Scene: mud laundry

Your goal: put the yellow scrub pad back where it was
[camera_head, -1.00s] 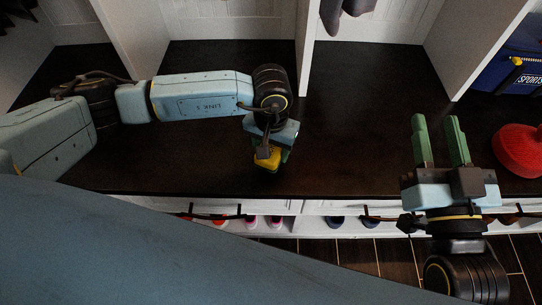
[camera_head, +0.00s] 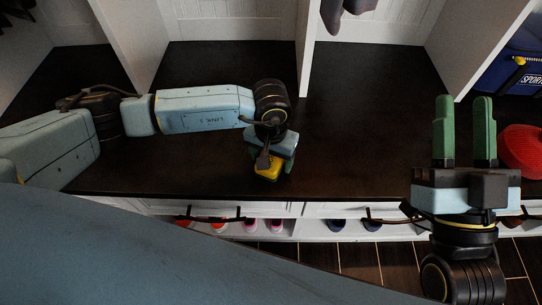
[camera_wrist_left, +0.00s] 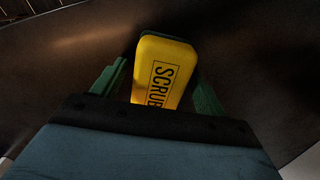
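The yellow scrub pad (camera_head: 267,172) is at my left gripper, over the front part of the dark bench top (camera_head: 350,140). In the left wrist view the pad (camera_wrist_left: 163,75), with SCRUB printed on it, lies between the green fingers of my left gripper (camera_wrist_left: 162,62). The gripper is shut on it and points down. I cannot tell whether the pad touches the bench. My right gripper (camera_head: 464,100) is open and empty at the right, its two green fingers apart over the bench.
A red rounded object (camera_head: 521,150) sits close to the right of my right gripper. A blue sports bag (camera_head: 515,72) is in the right cubby. White dividers (camera_head: 306,50) rise from the bench. Shoes (camera_head: 277,226) stand below. The bench middle is clear.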

